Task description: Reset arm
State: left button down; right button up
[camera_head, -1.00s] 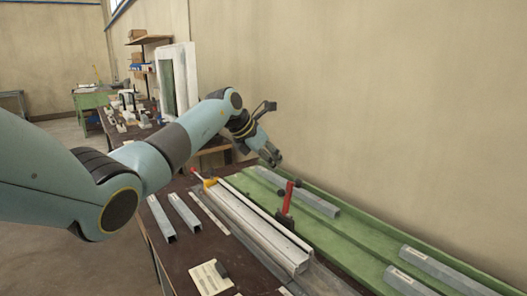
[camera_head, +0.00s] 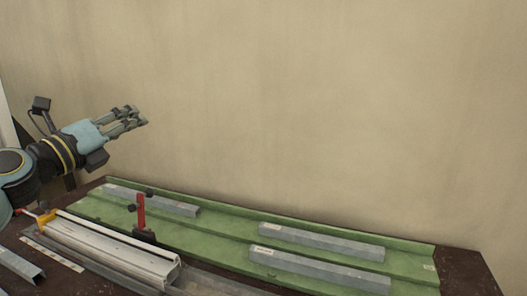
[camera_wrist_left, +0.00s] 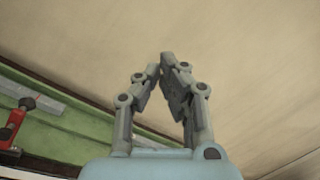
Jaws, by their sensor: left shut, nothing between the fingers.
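My left gripper (camera_head: 140,117) is raised at the left of the head view, above the far left end of the bench and in front of the wall. Its fingers point to the right. In the left wrist view the fingertips (camera_wrist_left: 167,62) come together with nothing between them. The gripper touches nothing on the bench. My right gripper is in neither view.
A green tray (camera_head: 215,241) on the dark bench holds several grey profiles, such as one at the right (camera_head: 318,270). The plain wall (camera_head: 330,110) stands behind.

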pick_arm(q)
jog(key=s+a+f+n+t+y, duration=0.2)
jog(key=s+a+n+y, duration=0.65)
jog(key=n+y, duration=0.75)
jog(key=s+a+f+n+g, duration=0.2)
jog(key=s+f+n+g, duration=0.4)
jog(key=s+f+n, duration=0.4)
jog(key=s+d+f+n+g+h, duration=0.2)
jog(key=s+d+f+g, duration=0.15)
jog(key=s, duration=0.35)
jog(key=s+d+f+n+g+h, duration=0.2)
jog(key=s+d+f+g+h, duration=0.15)
jog(key=s, duration=0.35)
jog(key=s+d+f+n+g+h, duration=0.1)
jog(key=s+d+f+g+h, duration=0.15)
jog(key=s+f, duration=0.3)
jog(key=s+a+f+g+b, duration=0.15)
jog(key=f+b, duration=0.25)
jog(key=f, duration=1.3)
jog(key=s+a+f+g+b, duration=0.15)
jog(key=f+b, duration=0.25)
jog(key=f, duration=1.3)
jog(key=s+f+n+b, duration=0.1)
jog(key=s+f+b, duration=0.5)
jog(key=s+f, duration=1.2)
notch_tip(320, 180, down, 4)
jog(key=shift+s+f+g+y+b, duration=0.15)
jog(key=shift+f+g+y+b, duration=0.1)
jog(key=shift+g+y+b, duration=0.15)
